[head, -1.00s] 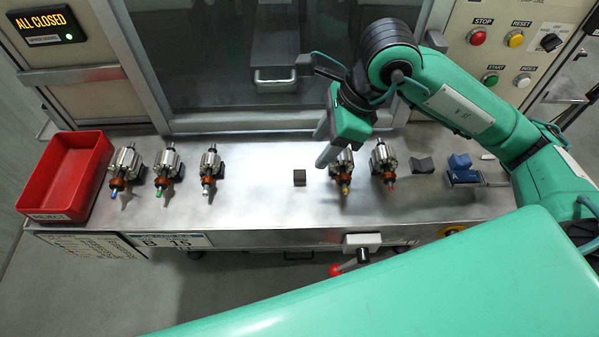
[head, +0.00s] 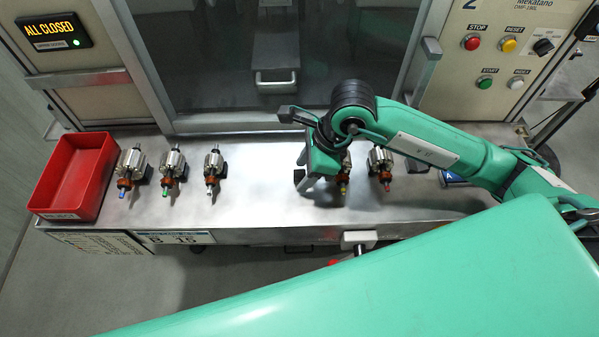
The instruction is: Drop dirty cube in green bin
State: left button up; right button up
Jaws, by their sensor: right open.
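My left gripper is not in view. I see no green bin; the only bin in view is a red one (head: 101,205) at the shelf's left end, with a label on its front, and it looks empty.
Several armatures stand in holders on the steel shelf (head: 255,215): three on the left, such as one with a green tip (head: 172,168), and others right of the cube, such as one with a red tip (head: 381,165). The shelf between the left group and the cube is clear.

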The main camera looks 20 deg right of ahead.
aim_at(305, 174)
grip_shut()
notch_tip(305, 174, up, 20)
jog(key=p, duration=0.9)
